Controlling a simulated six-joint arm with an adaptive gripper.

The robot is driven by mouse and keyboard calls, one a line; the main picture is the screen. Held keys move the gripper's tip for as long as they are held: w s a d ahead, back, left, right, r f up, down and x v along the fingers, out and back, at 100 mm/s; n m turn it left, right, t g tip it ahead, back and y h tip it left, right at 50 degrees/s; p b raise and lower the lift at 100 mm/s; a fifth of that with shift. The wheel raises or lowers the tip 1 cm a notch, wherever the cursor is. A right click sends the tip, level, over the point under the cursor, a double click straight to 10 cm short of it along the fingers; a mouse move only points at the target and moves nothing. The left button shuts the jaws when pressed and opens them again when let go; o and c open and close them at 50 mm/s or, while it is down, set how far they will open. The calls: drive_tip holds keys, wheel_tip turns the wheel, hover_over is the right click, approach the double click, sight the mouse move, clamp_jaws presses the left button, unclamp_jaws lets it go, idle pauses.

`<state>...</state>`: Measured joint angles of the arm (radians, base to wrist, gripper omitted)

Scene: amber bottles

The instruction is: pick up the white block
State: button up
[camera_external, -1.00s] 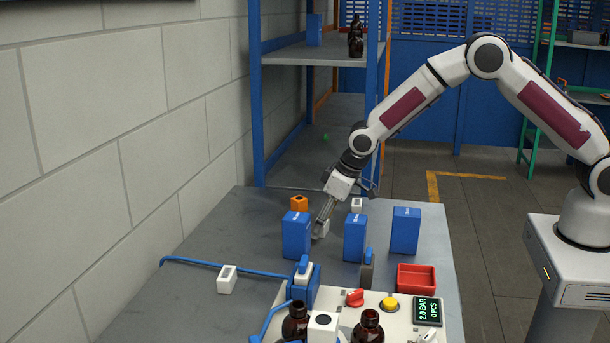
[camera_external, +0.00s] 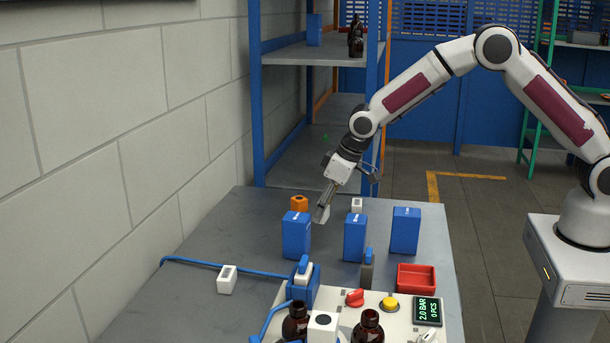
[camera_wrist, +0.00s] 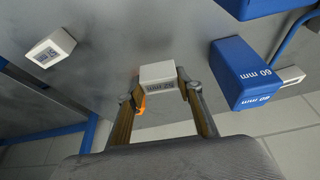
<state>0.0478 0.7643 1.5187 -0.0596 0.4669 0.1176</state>
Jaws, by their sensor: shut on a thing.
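A white block (camera_wrist: 158,73) with a small printed label sits between my fingertips in the wrist view. My gripper (camera_wrist: 160,84) is shut on it. In the external view my gripper (camera_external: 322,208) points down at a tilt, and the held white block (camera_external: 320,214) is small and partly covered by the fingers. It looks to be above the table, close to the right of the left blue box. Another white block (camera_external: 357,205) stands at the back of the table, and one more (camera_external: 227,279) lies at the left.
Three blue boxes (camera_external: 297,235), (camera_external: 355,237), (camera_external: 405,231) stand on the grey table (camera_external: 200,230). An orange block (camera_external: 299,203) is behind the left one. A red tray (camera_external: 416,278), a control panel and brown bottles (camera_external: 367,326) are at the front. The table's left side has free room.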

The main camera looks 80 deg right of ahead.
drive_tip(key=shift+r, duration=2.95)
drive_tip(key=shift+n+y, duration=0.3)
drive_tip(key=shift+n, duration=0.4)
drive_tip(key=s+a+r, duration=0.1)
drive_tip(key=s, duration=0.6)
drive_tip(key=s+a+r, duration=0.1)
drive_tip(key=s+r, duration=0.1)
drive_tip(key=s, duration=0.5)
drive_tip(key=s+a+r, duration=0.1)
drive_tip(key=s+r, duration=0.1)
drive_tip(key=s, duration=0.6)
drive_tip(key=shift+a+r, duration=0.2)
drive_tip(key=shift+a, duration=0.2)
drive_tip(key=shift+s+a, duration=0.1)
drive_tip(key=shift+s, duration=0.6)
drive_tip(key=shift+w, duration=0.15)
